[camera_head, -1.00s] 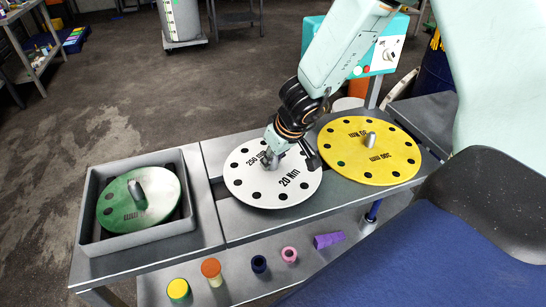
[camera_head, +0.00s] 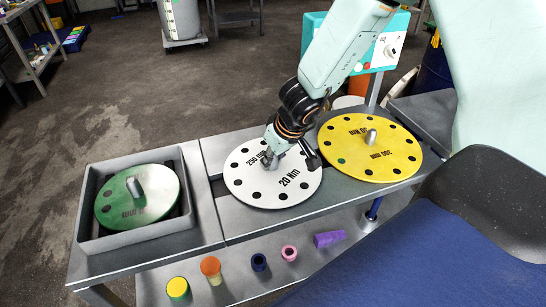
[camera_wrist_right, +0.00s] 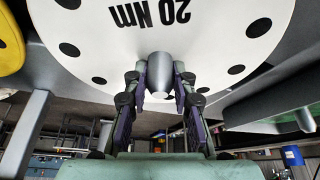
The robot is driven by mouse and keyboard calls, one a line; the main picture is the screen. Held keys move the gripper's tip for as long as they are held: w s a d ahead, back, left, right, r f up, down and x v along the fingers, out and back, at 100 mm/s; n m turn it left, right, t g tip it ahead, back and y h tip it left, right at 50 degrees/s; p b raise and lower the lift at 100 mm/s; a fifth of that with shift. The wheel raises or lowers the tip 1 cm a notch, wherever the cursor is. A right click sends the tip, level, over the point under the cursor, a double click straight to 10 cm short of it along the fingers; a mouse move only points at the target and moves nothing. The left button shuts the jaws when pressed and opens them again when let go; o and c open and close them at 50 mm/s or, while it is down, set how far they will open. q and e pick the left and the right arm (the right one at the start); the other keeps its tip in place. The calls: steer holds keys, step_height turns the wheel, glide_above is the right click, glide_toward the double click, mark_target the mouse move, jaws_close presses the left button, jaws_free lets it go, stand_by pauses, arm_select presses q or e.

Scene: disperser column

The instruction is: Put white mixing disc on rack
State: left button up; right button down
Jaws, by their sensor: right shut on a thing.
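The white mixing disc (camera_head: 251,187) lies on the grey metal rack table, marked "20 Nm" and with dark holes around its edge. It also fills the top of the right wrist view (camera_wrist_right: 215,30). My right gripper (camera_head: 271,160) is at the disc's centre, shut on its grey handle (camera_wrist_right: 160,72); in the right wrist view the fingers stand on both sides of the handle. In the head view the gripper and wrist hide the handle. The rack surface (camera_head: 225,225) shows around the disc. My left gripper is not in view.
A yellow disc (camera_head: 348,160) with a grey peg lies close at the right. A green disc (camera_head: 160,207) sits in a grey square tray (camera_head: 88,215) at the left. Several coloured cylinders, including an orange one (camera_head: 210,268), stand on the lower shelf. A teal control box (camera_head: 385,50) stands behind.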

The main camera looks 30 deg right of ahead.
steer(key=shift+f, duration=0.15)
steer(key=c, duration=1)
jaws_free()
steer(key=shift+s+r, duration=0.15)
steer(key=shift+r, duration=0.4)
steer(key=shift+v, duration=5.45)
